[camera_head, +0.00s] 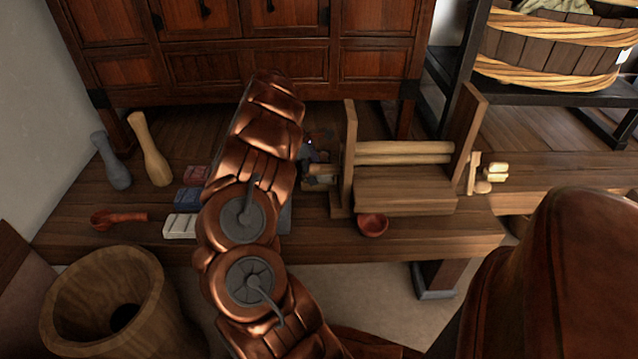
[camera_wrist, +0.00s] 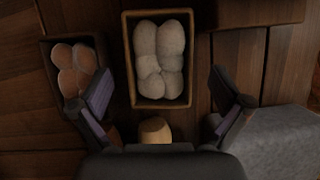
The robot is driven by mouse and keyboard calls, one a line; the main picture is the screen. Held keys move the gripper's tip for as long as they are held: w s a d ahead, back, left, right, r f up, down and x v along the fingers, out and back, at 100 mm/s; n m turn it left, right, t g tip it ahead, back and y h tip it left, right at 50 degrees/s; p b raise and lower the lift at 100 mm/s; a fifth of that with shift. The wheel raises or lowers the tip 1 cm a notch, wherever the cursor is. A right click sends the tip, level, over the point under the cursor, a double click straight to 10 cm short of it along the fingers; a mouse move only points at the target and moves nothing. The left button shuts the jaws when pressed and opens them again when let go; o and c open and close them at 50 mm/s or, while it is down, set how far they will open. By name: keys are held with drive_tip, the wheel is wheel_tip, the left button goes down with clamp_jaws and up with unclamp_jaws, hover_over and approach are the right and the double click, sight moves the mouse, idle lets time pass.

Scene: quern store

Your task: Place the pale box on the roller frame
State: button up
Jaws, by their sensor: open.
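The roller frame (camera_head: 405,190), with upright wooden side boards and pale rollers, stands on the low wooden platform right of my arm in the head view. A small pale box (camera_head: 180,226) lies on the platform left of my arm. In the wrist view, a tan-rimmed box (camera_wrist: 134,92) holding pale rounded lumps lies between and beyond my fingers; I cannot tell whether it is the same box. My gripper (camera_wrist: 163,95) is open, with nothing held. In the head view my gripper (camera_head: 315,155) is mostly hidden behind my arm, just left of the frame.
A red box (camera_head: 196,174) and blue box (camera_head: 188,198) lie behind the pale one. Two club-shaped pieces (camera_head: 150,150) stand at the left. A red bowl (camera_head: 373,225) sits before the frame. In the wrist view, a dark box (camera_wrist: 48,60) holds brownish rounds.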

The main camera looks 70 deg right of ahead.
sight(318, 177)
drive_tip(key=shift+x, duration=1.4)
drive_tip(key=shift+f+b, duration=0.2)
drive_tip(key=shift+b, duration=0.2)
drive_tip(key=c, duration=1.3)
drive_tip(key=shift+r, duration=0.3)
